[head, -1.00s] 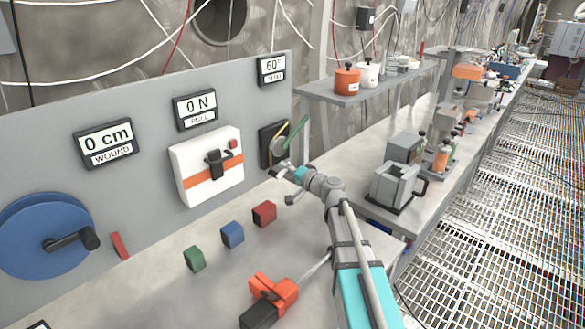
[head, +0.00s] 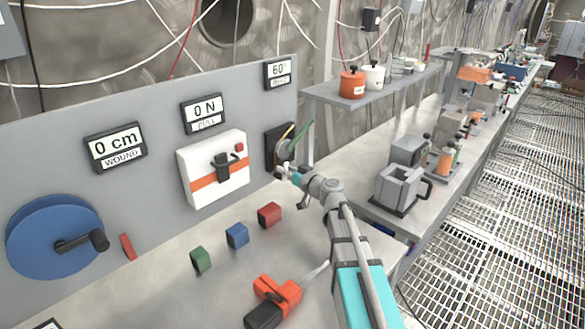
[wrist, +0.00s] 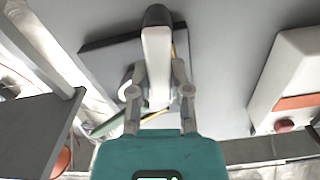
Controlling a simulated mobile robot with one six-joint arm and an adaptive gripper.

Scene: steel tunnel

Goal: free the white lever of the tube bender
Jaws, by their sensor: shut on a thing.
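The tube bender (head: 271,151) is a dark plate on the grey panel, with a pale disc, a yellow piece and a green bar. The white lever (wrist: 157,50) with a dark rounded end shows in the wrist view, running lengthwise between my fingers. My gripper (wrist: 159,76) is shut on the lever, one finger against each side. In the head view my gripper (head: 284,172) is at the lower edge of the bender and hides most of the lever. The display (head: 280,73) above the bender reads 60°.
Left of the bender is a white box (head: 213,183) with an orange stripe; it shows at the right in the wrist view. Red (head: 270,214), blue (head: 237,236) and green blocks (head: 201,260) lie below. A shelf (head: 370,88) with pots juts out at right.

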